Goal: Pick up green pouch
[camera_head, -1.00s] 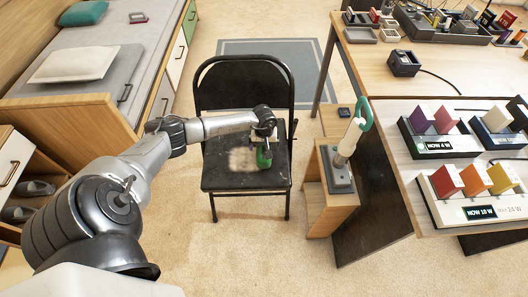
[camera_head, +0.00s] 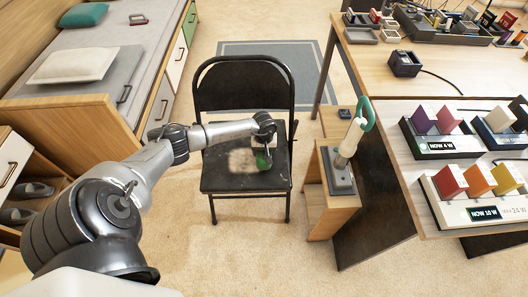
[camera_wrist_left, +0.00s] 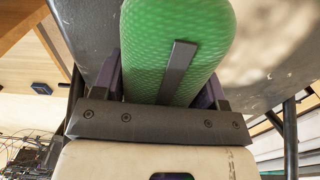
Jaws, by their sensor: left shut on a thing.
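The green pouch (camera_head: 263,161) is at the black folding chair's seat (camera_head: 222,178), near its right side. In the left wrist view the textured green pouch (camera_wrist_left: 185,40) fills the space between the fingers. My left gripper (camera_head: 264,146) is shut on the pouch from above. In the left wrist view the gripper (camera_wrist_left: 165,90) has a finger on each side of it. The arm hides much of the pouch in the head view, and I cannot tell whether it touches the seat. My right gripper is not in view.
A wooden stand (camera_head: 329,212) holding a white and green upright object (camera_head: 353,137) is close to the chair's right. A desk (camera_head: 408,180) with colored card blocks is further right. A bed (camera_head: 80,75) is at the left. Carpet in front is clear.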

